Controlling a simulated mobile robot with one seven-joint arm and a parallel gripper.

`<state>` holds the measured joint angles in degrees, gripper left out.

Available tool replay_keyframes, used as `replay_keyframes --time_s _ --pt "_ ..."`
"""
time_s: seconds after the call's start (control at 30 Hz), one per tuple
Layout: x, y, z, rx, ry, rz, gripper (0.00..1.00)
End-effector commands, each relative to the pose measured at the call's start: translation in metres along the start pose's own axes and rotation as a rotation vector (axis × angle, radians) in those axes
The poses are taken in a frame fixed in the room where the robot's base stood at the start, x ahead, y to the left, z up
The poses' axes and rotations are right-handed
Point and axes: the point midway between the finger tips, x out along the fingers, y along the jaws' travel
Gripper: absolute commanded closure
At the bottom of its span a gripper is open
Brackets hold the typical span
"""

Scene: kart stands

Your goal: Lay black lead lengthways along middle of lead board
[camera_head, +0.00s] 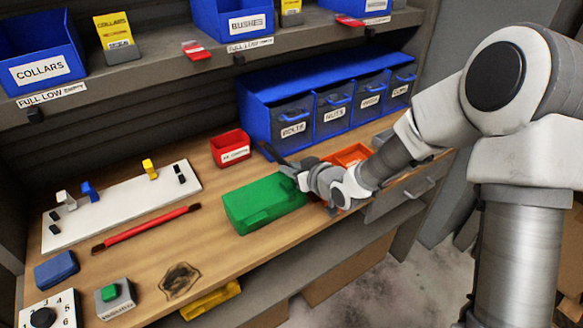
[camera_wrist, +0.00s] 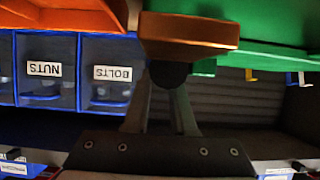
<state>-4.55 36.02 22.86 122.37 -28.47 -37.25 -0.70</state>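The lead board (camera_head: 120,212) is a long white board at the left of the bench, with white, blue and yellow clips and small black blocks on it. Its middle is bare. My gripper (camera_head: 292,170) is over the back right of the green box, away from the board. It appears shut on the black lead (camera_head: 272,154), a dark thin length pointing up and left. In the wrist view the fingers (camera_wrist: 168,85) meet at a dark round piece beside a brown block (camera_wrist: 188,35), which seems to be the lead's end. The rest of the lead is hidden.
A red lead (camera_head: 147,229) lies in front of the board. The green box (camera_head: 265,205), a red bin (camera_head: 231,148) and an orange bin (camera_head: 348,155) stand near my gripper. Blue drawers (camera_head: 293,130) stand behind. A shelf (camera_head: 150,70) overhangs the bench.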

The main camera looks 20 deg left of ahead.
Motion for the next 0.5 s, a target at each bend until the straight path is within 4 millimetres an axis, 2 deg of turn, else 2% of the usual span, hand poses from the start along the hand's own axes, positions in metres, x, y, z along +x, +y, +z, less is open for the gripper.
replay_keyframes --time_s 0.03,0.17,0.5 --pt "-0.0003 0.0 -0.0006 0.0 0.0 0.0 0.69" --pt "-0.0003 0.0001 -0.0007 0.0 0.0 0.0 0.46" --pt "-0.0012 0.0001 -0.0025 0.0 0.0 0.0 0.46"
